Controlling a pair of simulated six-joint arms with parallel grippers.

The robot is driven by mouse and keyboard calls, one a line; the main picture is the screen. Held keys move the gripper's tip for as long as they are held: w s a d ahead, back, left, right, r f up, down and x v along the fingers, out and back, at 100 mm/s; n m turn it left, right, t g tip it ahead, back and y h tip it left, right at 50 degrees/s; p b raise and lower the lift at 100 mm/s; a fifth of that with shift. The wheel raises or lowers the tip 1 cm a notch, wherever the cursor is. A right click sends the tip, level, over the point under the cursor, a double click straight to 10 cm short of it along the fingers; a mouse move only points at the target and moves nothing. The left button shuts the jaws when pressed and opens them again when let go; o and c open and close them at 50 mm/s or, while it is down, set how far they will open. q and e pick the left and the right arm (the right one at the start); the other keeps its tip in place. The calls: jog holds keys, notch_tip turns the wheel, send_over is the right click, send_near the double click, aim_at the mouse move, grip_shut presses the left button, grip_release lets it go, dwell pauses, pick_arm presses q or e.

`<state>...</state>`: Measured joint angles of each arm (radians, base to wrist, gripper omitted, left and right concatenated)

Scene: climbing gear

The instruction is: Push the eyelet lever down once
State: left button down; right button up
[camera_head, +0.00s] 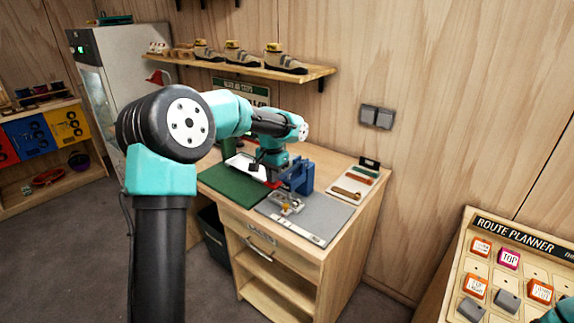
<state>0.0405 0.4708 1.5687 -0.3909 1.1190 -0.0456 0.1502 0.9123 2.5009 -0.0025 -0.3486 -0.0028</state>
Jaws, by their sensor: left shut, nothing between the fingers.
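The blue eyelet press (304,178) stands on the workbench, at the back of a grey mat. A small red part (273,184) shows at its left side and may be the lever's end; most of the lever is hidden behind my arm. My left gripper (256,166) is shut and empty, close to the left of the press. I cannot tell whether it touches the lever. A small metal and yellow piece (287,204) lies on the mat in front of the press. My right gripper is not in view; only a bit of teal shows at the lower right corner.
The workbench has a green mat (233,186), a grey mat (312,217) and a tray of coloured strips (352,186) at right. A shelf with shoes (240,66) hangs above. A route planner board (515,260) stands at lower right. A glass-door cabinet (95,90) is at left.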

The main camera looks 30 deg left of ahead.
pick_arm(q)
jog(key=shift+f, duration=1.1)
jog(key=shift+s, duration=0.1)
jog(key=shift+r, duration=0.1)
notch_tip(320, 180, up, 13)
dwell(1.0)
dwell(0.4)
